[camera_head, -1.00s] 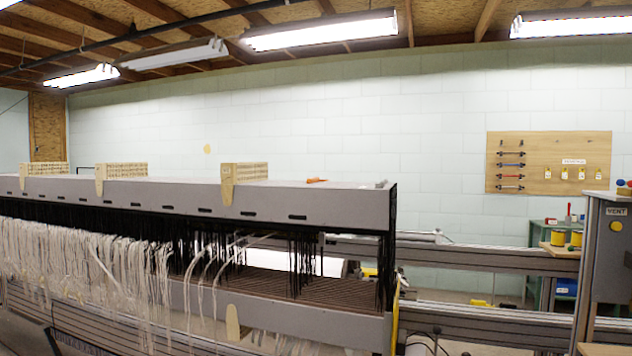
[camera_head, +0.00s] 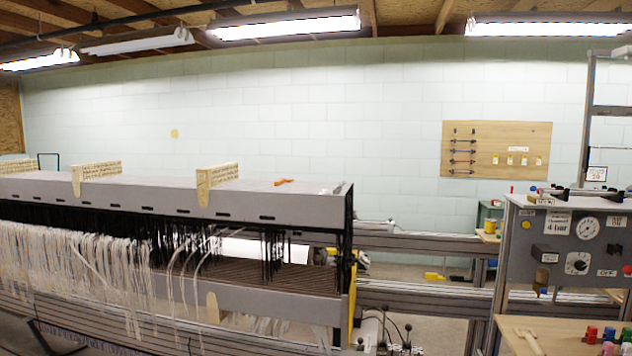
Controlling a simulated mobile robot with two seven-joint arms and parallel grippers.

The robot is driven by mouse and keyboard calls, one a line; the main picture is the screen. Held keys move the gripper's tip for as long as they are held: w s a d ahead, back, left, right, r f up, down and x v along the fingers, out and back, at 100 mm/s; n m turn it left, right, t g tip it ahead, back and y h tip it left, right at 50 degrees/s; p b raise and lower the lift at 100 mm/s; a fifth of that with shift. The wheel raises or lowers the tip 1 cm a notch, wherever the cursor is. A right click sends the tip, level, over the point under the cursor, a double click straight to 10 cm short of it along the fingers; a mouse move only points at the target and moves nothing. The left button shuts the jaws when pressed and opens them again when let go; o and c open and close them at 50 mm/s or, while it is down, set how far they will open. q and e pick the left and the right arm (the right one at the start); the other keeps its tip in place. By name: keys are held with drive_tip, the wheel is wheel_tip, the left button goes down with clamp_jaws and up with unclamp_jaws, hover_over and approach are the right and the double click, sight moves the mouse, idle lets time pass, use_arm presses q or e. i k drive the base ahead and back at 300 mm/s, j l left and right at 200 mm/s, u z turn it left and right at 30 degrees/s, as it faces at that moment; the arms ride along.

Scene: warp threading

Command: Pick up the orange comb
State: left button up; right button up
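A small orange object (camera_head: 284,182), which looks like the orange comb, lies on top of the long grey beam (camera_head: 130,192) of the loom, towards its right end. It is small in the picture and its teeth cannot be made out. A wooden block (camera_head: 217,174) stands on the beam to its left. Neither of my grippers is in view.
White threads (camera_head: 75,260) hang along the loom's front at left. A grey control cabinet (camera_head: 560,255) with gauges stands at right, with a wooden table (camera_head: 565,338) before it holding small coloured spools. A wooden tool board (camera_head: 495,150) hangs on the back wall.

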sight(278, 183)
drive_tip(key=i+j+z, duration=1.15)
drive_tip(key=j, duration=0.3)
drive_tip(key=k, duration=0.1)
